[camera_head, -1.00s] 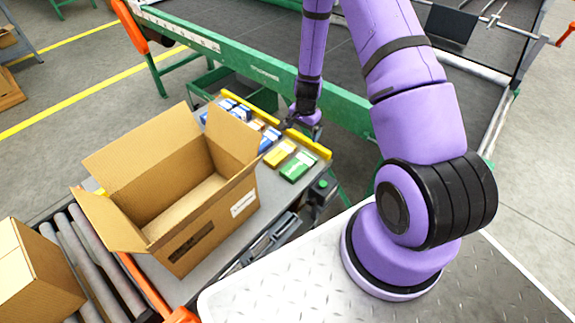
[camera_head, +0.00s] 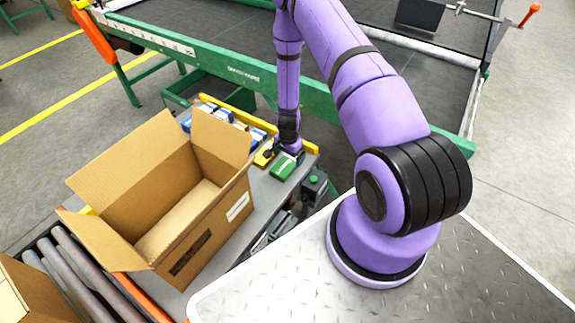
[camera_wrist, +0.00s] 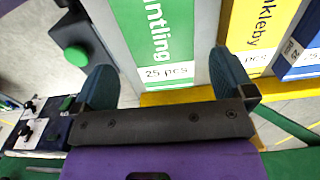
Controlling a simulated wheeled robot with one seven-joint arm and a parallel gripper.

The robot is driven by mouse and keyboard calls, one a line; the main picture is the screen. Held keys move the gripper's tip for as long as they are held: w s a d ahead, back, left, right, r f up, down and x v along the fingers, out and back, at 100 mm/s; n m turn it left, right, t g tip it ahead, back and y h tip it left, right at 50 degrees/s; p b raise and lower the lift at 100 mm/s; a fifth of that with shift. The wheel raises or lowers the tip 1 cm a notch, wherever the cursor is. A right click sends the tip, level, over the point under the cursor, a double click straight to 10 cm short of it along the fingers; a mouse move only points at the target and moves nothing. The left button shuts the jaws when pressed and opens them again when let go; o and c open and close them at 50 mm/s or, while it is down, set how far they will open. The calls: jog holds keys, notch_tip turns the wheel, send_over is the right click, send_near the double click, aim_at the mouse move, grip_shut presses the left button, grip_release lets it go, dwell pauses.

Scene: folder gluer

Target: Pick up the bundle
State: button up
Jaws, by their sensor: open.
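A green bundle (camera_head: 283,168) lies at the near right end of a row on the grey table. In the wrist view this bundle (camera_wrist: 158,40) shows a white strip reading "25 pcs". My gripper (camera_wrist: 165,85) is open, one finger at each side of the bundle's near end. I cannot tell whether the fingers touch it. The yellow bundle (camera_wrist: 252,30) is just right of my right finger in the wrist view. A blue bundle (camera_wrist: 302,45) is beyond it.
An open cardboard box (camera_head: 200,235) stands left of the bundles. A yellow rail (camera_head: 305,145) edges the table behind them. A black box with a green button (camera_head: 314,183) is close on the right. The green conveyor frame (camera_head: 215,62) runs behind.

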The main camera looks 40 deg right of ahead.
aim_at(288, 162)
jog(key=shift+f, duration=2.35)
jog(key=c, duration=1)
